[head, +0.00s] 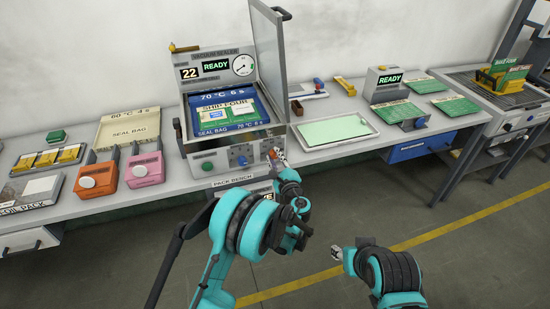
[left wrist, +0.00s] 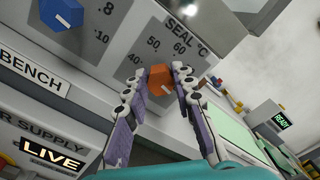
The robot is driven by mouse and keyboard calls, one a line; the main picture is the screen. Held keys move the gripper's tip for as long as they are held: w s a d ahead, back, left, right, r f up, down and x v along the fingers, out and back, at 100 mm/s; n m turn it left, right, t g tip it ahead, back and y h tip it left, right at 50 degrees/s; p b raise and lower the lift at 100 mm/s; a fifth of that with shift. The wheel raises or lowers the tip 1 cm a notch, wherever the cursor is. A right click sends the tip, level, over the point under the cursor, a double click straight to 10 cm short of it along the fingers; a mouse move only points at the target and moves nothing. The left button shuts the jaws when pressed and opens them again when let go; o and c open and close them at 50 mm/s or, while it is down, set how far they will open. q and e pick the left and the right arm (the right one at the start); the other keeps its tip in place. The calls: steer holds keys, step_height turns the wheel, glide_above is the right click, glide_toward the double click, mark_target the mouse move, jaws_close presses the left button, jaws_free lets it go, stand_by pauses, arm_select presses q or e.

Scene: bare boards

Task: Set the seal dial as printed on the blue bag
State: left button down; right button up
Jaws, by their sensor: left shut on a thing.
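The blue bag (head: 230,105) lies in the open vacuum sealer (head: 215,75) in the head view and is printed "70 °C 6 s". The orange seal dial (left wrist: 160,81) sits on the sealer's front panel, under the label "SEAL °C", with 40, 50 and 60 readable around it. My left gripper (left wrist: 158,78) is shut on the dial, one finger on each side. Part of the scale is hidden by the fingers. A blue dial (left wrist: 62,14) is beside it, marked 8 and 10. My right gripper (head: 338,254) is over the floor, away from the bench; its jaw state is unclear.
The sealer's lid (head: 268,45) stands open. A cream seal bag (head: 128,128) printed "60 °C 4 s" lies left of the sealer. A tray with a green surface (head: 335,131) is to the right.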

arm_select(q)
steer(key=shift+n, duration=0.3)
steer(key=n, duration=0.9)
steer(key=shift+a+f, duration=0.1)
steer(key=shift+f, duration=0.05)
stand_by(0.4)
steer(key=c, duration=1.3)
jaws_free()
steer(key=shift+o, duration=0.2)
steer(key=shift+s, duration=0.1)
